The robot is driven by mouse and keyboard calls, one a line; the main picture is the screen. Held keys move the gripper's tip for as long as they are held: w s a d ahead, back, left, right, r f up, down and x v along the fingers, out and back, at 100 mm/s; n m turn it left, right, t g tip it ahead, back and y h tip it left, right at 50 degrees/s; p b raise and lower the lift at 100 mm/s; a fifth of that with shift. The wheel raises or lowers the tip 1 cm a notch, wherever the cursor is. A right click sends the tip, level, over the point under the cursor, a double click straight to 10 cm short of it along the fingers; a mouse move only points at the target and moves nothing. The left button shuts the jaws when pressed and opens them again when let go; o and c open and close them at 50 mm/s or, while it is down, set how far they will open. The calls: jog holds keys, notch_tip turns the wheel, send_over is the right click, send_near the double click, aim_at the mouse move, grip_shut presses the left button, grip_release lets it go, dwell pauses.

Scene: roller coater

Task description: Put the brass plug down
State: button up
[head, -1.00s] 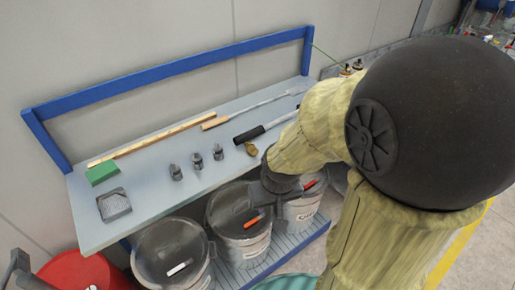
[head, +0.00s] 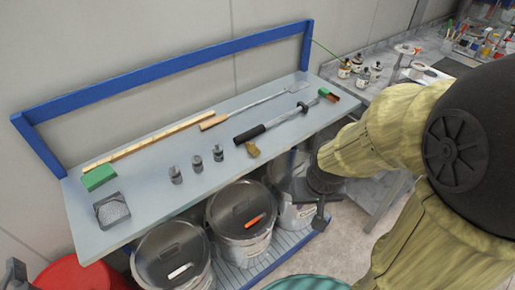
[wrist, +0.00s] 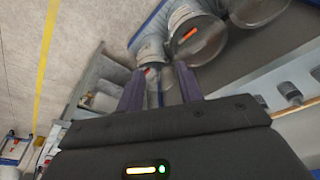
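The brass plug (head: 252,149), a small gold-brown piece, lies on the grey bench top (head: 275,140) near its front edge, just below the black-handled tool. My gripper (head: 320,220) is to the right of it and lower, in front of the bench edge by the buckets, clear of the plug. In the wrist view the two fingers (wrist: 161,85) stand apart with nothing between them. I cannot make out the plug in the wrist view.
Three grey cylinders (head: 196,163), a black-handled tool (head: 250,133), a green block (head: 99,177) and a square tray (head: 112,211) are on the bench. Lidded buckets (head: 240,210) stand on the shelf below. A side counter (head: 390,100) with bottles is at right.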

jog(key=shift+o, duration=0.2)
jog(key=o, duration=0.3)
jog(key=shift+o, duration=0.2)
notch_tip(320, 180, up, 11)
jog(key=n+g+p, duration=0.3)
jog(key=n+p, duration=0.3)
jog(key=p, duration=0.4)
send_over(253, 145)
jog(key=shift+s+r+n, duration=0.1)
jog(key=shift+r+n, duration=0.1)
jog(key=shift+n, duration=0.1)
jog(key=shift+f, duration=0.1)
notch_tip(253, 145, down, 12)
jog(key=p, duration=0.4)
